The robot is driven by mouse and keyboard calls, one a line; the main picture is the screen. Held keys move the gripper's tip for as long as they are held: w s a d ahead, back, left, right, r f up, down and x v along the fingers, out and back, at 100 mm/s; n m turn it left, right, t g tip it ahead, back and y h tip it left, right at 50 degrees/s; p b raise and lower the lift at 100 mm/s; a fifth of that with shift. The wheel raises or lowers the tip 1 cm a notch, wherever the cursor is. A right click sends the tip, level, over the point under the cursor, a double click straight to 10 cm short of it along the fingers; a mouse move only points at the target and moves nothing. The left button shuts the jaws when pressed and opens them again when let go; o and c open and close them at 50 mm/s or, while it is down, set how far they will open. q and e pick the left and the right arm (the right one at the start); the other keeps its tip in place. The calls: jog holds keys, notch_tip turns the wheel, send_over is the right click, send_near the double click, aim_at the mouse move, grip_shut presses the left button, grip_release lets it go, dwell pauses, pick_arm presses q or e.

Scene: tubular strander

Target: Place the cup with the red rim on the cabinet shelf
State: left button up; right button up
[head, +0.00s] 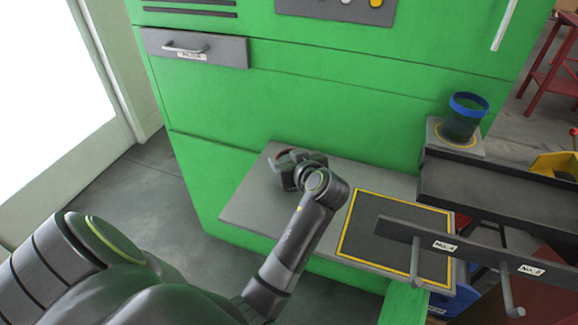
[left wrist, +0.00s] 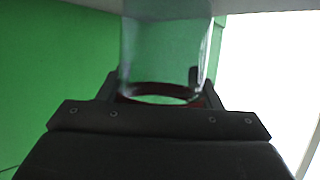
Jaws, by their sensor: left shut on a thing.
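The cup with the red rim shows in the left wrist view (left wrist: 165,55) as a clear body with a dark red rim. Its rim lies close to the palm, and its far end reaches a grey surface along the top edge. My left gripper (left wrist: 162,92) is shut on this cup. In the head view my left gripper (head: 292,170) is over the left part of the grey shelf (head: 252,205) on the green cabinet. There a bit of red shows at the jaws, and most of the cup is hidden. I cannot tell whether it touches the shelf. My right gripper is not in view.
A yellow-bordered dark mat (head: 385,235) covers the shelf's right part. A dark cup with a blue rim (head: 464,118) stands on a raised pad at the right. A dark rail (head: 450,244) with pegs juts in front of the mat. A grey drawer (head: 195,48) is at upper left.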

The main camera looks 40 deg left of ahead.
pick_arm(q)
jog(key=shift+f, duration=1.1)
jog(key=o, duration=0.5)
jog(key=shift+f, duration=0.15)
jog(key=o, duration=0.5)
jog(key=shift+c, duration=0.2)
